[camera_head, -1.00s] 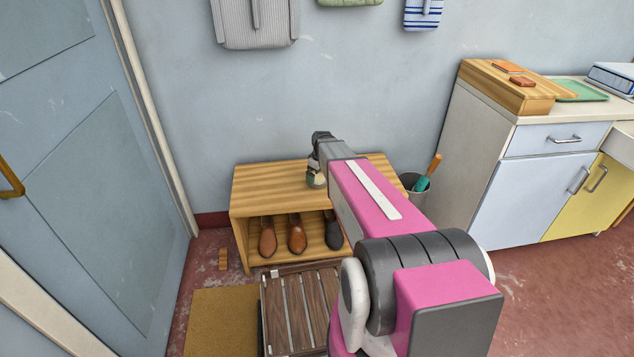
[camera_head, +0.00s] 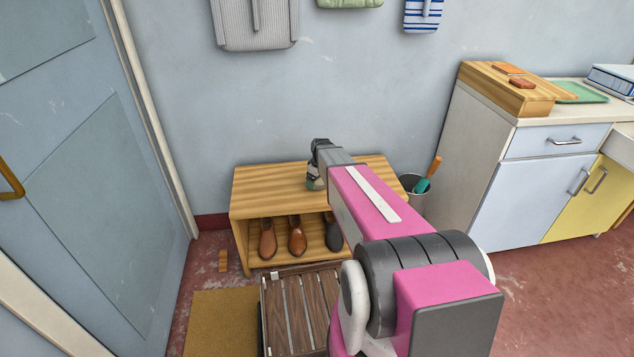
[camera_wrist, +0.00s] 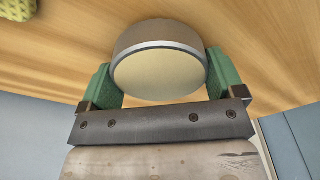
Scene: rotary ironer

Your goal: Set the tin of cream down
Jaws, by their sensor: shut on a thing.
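The tin of cream (camera_wrist: 160,72) is a round tin with a pale lid, a silver rim and a brown side in the wrist view. My gripper (camera_wrist: 162,85) is shut on it, with a green finger pad against each side. In the head view my gripper (camera_head: 316,183) is over the wooden shoe bench (camera_head: 265,186), and the tin is mostly hidden there. Wood grain fills the background behind the tin in the wrist view. I cannot tell whether the tin touches the bench top.
Several shoes (camera_head: 297,238) stand on the shelf under the bench top. A grey bin (camera_head: 411,197) with a brush stands right of the bench. A slatted wooden stool (camera_head: 298,310) is in front. A yellow patterned thing (camera_wrist: 17,9) shows in the wrist view's corner. The bench's left top is clear.

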